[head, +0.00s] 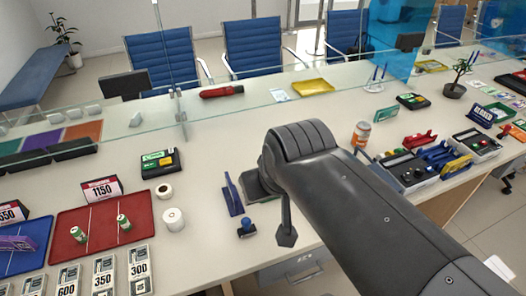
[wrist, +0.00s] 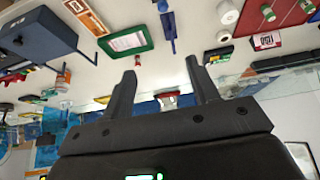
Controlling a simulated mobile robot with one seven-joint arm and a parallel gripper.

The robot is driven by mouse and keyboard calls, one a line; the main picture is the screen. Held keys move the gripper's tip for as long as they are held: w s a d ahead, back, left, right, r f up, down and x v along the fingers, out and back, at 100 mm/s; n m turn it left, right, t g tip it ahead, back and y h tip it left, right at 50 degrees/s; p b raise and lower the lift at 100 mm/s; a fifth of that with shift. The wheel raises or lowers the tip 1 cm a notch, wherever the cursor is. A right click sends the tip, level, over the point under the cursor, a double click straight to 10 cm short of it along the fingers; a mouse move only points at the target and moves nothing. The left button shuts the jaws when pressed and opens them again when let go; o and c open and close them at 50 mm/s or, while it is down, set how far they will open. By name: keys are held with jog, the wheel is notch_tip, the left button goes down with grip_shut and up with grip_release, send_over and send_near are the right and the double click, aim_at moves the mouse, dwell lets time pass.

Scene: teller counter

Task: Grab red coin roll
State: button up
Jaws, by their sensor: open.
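My gripper (wrist: 158,68) is open and empty in the wrist view, its two dark fingers apart over the counter. Two small green-and-white rolls stand in a red tray (head: 60,225) at the left of the head view: a left roll (head: 78,234) and a right roll (head: 124,222). In the wrist view the red tray (wrist: 285,16) shows at the upper right, with a roll (wrist: 268,12) on it. My gripper is apart from the tray and the rolls. In the head view my arm hides part of the counter.
A blue stamp (head: 247,228), a white paper roll (head: 173,219) and a black device (head: 160,162) stand between the tray and my arm. A red long object (head: 221,91) lies by the glass screen (head: 300,85). Bare counter lies left of my arm.

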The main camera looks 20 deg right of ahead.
jog(key=shift+c, duration=0.4)
jog(key=w+d+f, duration=0.3)
jog(key=w+f, duration=0.1)
jog(key=w, duration=0.5)
jog(key=w+d+f+g, duration=0.1)
jog(key=w+d+f, duration=0.2)
jog(key=w, duration=0.6)
jog(key=w+d+f, duration=0.3)
jog(key=w+f, duration=0.1)
jog(key=w, duration=0.4)
jog(key=w+d+f, duration=0.2)
jog(key=w+f, duration=0.1)
jog(key=f, duration=0.2)
jog(key=w+d+f, duration=0.2)
jog(key=w+f, duration=0.1)
jog(key=f, duration=0.1)
jog(key=w+d+f, duration=0.2)
jog(key=w+f, duration=0.1)
jog(key=f, duration=0.2)
jog(key=shift+w+d+f, duration=0.15)
jog(key=shift+f, duration=0.15)
jog(key=shift+d+x, duration=0.2)
jog(key=shift+x, duration=1.1)
jog(key=shift+d+x, duration=0.15)
jog(key=shift+x, duration=1.2)
jog(key=shift+c, duration=0.2)
grip_shut()
